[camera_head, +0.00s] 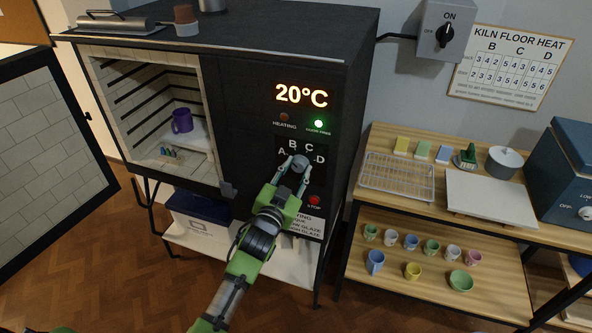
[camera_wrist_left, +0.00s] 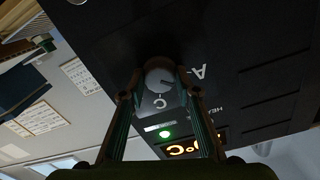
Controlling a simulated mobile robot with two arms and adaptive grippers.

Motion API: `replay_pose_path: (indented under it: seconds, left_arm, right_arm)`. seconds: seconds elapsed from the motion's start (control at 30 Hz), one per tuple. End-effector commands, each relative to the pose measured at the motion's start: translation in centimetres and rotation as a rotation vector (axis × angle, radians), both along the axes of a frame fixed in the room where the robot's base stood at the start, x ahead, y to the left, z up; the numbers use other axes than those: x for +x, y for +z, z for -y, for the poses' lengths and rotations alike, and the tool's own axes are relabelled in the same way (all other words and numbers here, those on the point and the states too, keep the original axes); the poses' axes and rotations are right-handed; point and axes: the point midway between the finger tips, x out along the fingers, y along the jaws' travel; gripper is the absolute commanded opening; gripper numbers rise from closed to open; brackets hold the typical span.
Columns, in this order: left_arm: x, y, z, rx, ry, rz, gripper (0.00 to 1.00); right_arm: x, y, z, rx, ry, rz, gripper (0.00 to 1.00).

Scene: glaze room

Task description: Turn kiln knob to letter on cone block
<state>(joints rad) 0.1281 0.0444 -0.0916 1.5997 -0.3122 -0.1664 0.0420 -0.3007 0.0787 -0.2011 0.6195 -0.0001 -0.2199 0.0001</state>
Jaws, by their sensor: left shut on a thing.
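The kiln (camera_head: 262,60) has a dark panel reading 20°C, with letters A, B, C and D around the knob. My left gripper (camera_head: 297,172) reaches the knob from below and is shut on it. In the left wrist view the pale round knob (camera_wrist_left: 159,78) sits between the fingertips of my left gripper (camera_wrist_left: 162,88). The letter C shows close beside it and A farther off; the exact knob setting is hard to tell. Small cones on a block (camera_head: 171,154) stand inside the open kiln; no letter there is readable.
A purple mug (camera_head: 182,121) stands in the kiln. The kiln door (camera_head: 48,150) hangs open at left. A red stop button (camera_head: 314,200) is just below right of the knob. A wooden shelf (camera_head: 365,238) with cups, a rack and a board stands at right.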

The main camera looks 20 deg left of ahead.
Motion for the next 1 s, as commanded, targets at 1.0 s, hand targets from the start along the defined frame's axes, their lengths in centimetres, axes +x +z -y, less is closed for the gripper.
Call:
replay_pose_path:
  seconds: [1.0]
  left_arm:
    - [0.19, 0.84, 0.00, 0.969, 0.005, 0.049, 0.09]
  right_arm:
    - [0.11, -0.49, 0.29, -0.004, -0.001, 0.002, 0.27]
